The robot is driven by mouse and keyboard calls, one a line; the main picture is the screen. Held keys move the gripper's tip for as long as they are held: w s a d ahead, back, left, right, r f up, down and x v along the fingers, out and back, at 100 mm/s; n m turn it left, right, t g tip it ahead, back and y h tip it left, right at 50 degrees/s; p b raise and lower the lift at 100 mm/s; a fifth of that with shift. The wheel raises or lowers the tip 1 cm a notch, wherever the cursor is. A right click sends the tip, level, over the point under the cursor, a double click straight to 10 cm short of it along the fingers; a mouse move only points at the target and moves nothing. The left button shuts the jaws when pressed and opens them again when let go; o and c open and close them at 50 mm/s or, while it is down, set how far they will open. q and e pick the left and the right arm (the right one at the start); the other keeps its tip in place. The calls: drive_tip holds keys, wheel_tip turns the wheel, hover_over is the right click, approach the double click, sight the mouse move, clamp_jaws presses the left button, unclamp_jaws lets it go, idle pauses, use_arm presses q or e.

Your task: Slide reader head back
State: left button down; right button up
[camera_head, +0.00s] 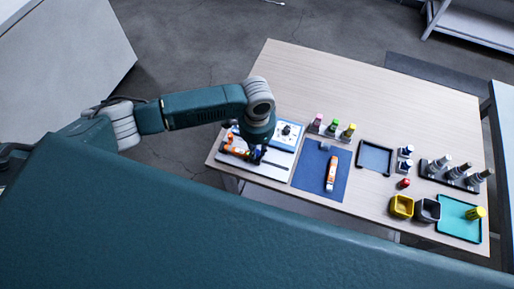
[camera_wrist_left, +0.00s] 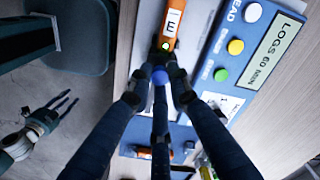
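The reader head appears to be the orange body with a white "E" label and a green light (camera_wrist_left: 175,22), in the left wrist view. In the head view its orange part (camera_head: 236,151) lies on the station at the table's left end. My left gripper (camera_head: 259,156) is at the right end of this orange body, pointing down. In the wrist view its fingertips (camera_wrist_left: 163,62) bend inward around a blue round knob (camera_wrist_left: 160,76) at the body's end; contact is unclear. My right gripper (camera_wrist_left: 45,118) seems to show over the floor, fingers spread and empty.
A white-and-blue panel with buttons (camera_wrist_left: 235,47) stands beside the orange body. A blue mat (camera_head: 310,164) holds an orange device (camera_head: 332,174).

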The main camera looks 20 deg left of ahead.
use_arm(q)
drive_tip(key=p, duration=0.2)
hover_over(276, 165)
drive_tip(key=shift+s+d, duration=0.1)
drive_tip(key=c, duration=1.6)
unclamp_jaws()
drive_tip(key=shift+r, duration=0.2)
wheel_tip(276, 165, up, 12)
drive_tip(key=shift+f, duration=0.15)
